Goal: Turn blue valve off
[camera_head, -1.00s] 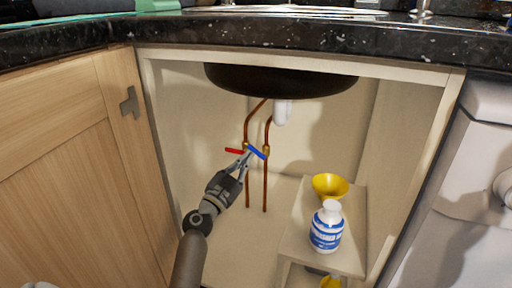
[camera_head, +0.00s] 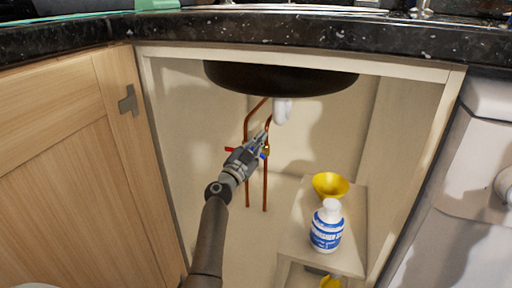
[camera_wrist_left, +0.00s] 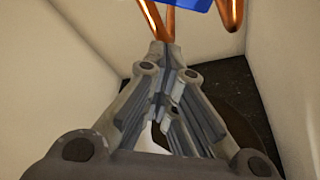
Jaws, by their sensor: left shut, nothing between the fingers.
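The blue valve handle (camera_head: 263,156) is on the right copper pipe under the sink. In the head view only a small part of it shows, and my left gripper hides the rest. It also shows as a flat blue piece at the top edge of the left wrist view (camera_wrist_left: 190,4). My left gripper (camera_head: 264,134) is shut and empty, its fingertips pointing up in front of the pipes. In the left wrist view its fingers (camera_wrist_left: 160,48) meet just below the blue handle; I cannot tell whether they touch it. My right gripper is not in view.
A red valve handle (camera_head: 229,149) is on the left copper pipe, close beside my gripper. The dark sink bowl (camera_head: 280,80) and a white drain pipe (camera_head: 282,110) are above. A low shelf (camera_head: 296,238) at right holds a yellow funnel (camera_head: 330,184) and a blue-and-white bottle (camera_head: 326,235).

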